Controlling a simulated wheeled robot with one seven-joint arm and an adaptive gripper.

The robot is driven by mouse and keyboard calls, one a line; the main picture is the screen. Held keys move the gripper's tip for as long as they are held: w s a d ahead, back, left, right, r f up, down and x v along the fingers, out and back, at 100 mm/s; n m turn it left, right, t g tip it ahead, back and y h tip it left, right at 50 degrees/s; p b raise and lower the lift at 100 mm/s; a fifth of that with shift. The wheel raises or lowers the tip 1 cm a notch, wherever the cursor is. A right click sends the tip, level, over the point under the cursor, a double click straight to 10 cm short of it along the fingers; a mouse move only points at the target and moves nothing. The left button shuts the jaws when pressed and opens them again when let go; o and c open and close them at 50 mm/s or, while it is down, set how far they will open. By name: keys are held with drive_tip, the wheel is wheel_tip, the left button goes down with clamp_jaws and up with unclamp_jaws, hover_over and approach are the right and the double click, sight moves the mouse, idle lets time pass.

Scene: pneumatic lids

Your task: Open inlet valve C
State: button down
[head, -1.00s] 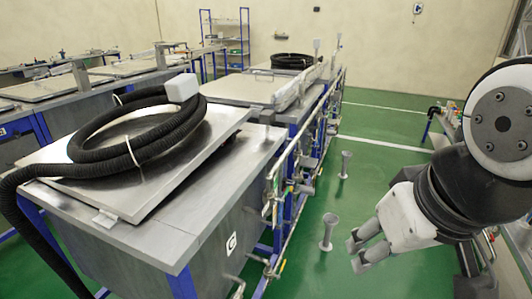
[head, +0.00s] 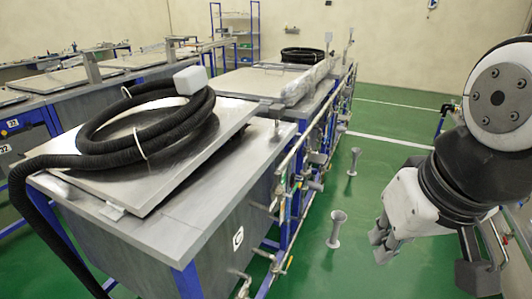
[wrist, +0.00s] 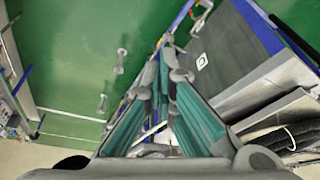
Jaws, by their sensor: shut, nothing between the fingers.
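A steel tank (head: 150,255) labelled C (head: 238,239) stands at the front left, its lid (head: 185,170) slightly raised and tilted. The label also shows in the wrist view (wrist: 202,61). Pipework with several small valves and fittings (head: 280,190) runs along the tank's right side. I cannot tell which one is inlet valve C. A low tap-like fitting (head: 243,285) sits near the tank's lower right corner. My gripper (head: 380,245) is shut and empty, to the right of the tank and apart from the pipework, over the floor. Its fingers fill the middle of the wrist view (wrist: 160,85).
A coiled black hose (head: 90,140) lies on the lid and hangs down at the left. Two grey funnel-shaped floor stands (head: 336,230) (head: 353,162) rise between my gripper and the pipework. More tanks stand behind. The green floor (head: 385,165) in the aisle is mostly clear.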

sight(295, 188)
drive_tip(key=w+a+f+m+g+y+b, duration=0.35)
drive_tip(key=w+f+y+b, duration=0.2)
drive_tip(key=w+f, duration=0.45)
drive_tip(key=w+a+f+m+g+y+b, duration=0.2)
drive_tip(key=w+a+f+m+y+b, duration=0.15)
drive_tip(key=w+f+b, duration=0.6)
drive_tip(key=w+a+f+m+g+y+b, duration=0.2)
drive_tip(key=w+a+f+y, duration=0.25)
drive_tip(key=w+f, duration=0.6)
drive_tip(key=w+d+f+m+t+y+b, duration=0.9)
drive_tip(key=w+d+f+m+t, duration=0.5)
drive_tip(key=w+d+f+t, duration=0.3)
drive_tip(key=shift+w+d+f+m+y+b, duration=0.3)
drive_tip(key=shift+w+d+f+y+b, duration=0.1)
drive_tip(key=shift+w+d+y, duration=0.1)
drive_tip(key=s+d+r+b+x, duration=0.1)
drive_tip(key=r+b+x, duration=0.1)
drive_tip(key=x, duration=1.1)
drive_tip(key=shift+d, duration=0.35)
